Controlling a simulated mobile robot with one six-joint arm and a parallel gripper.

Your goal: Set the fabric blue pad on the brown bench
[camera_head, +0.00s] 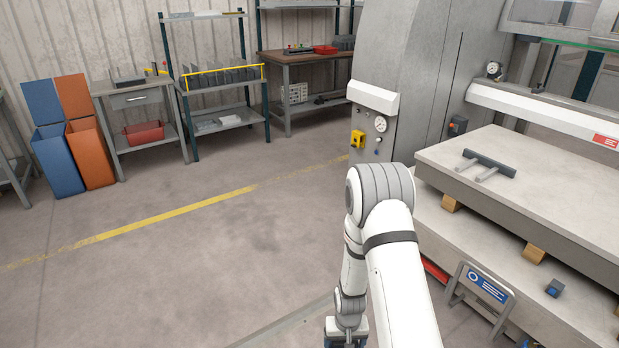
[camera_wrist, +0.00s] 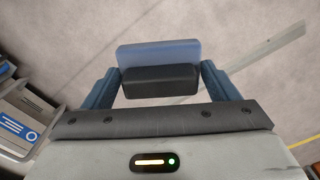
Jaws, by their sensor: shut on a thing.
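My gripper (camera_wrist: 160,82) is shut on a pad (camera_wrist: 158,54) with a blue face and a dark, nearly black face, held between the two blue fingers over the grey floor. In the head view, the gripper (camera_head: 346,334) is at the bottom edge, partly cut off below my white arm, and the pad cannot be made out there.
The machine with a pale table (camera_head: 540,195) fills the right side. A sign frame (camera_head: 480,291) stands low beside it. Shelving (camera_head: 222,123), a grey workbench (camera_head: 140,88) and blue and orange bins (camera_head: 57,160) line the back left. The floor left of my arm is clear.

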